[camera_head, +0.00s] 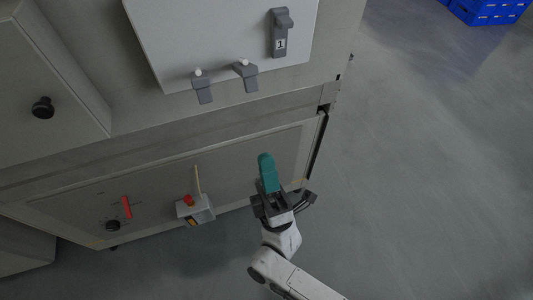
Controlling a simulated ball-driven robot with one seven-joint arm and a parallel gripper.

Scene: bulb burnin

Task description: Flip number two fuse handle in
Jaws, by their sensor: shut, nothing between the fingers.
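Three grey fuse handles show on a pale panel (200,35). The right one (282,35) bears a label "1" and lies along the panel. The middle handle (247,78) and the left handle (203,92) stick out past the panel's lower edge, each with a small white knob at its top. No number shows on these two, so I cannot tell from a label which is number two. My gripper (267,168), with teal fingers, is shut and empty. It is below the middle handle in the picture, apart from all three handles.
Below the panel, the cabinet front carries a red handle (127,207), a black knob (113,225) and a small box with a red button (189,200). Another black knob (42,108) is at left. Open grey floor (430,160) lies right; blue crates (488,12) stand far back.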

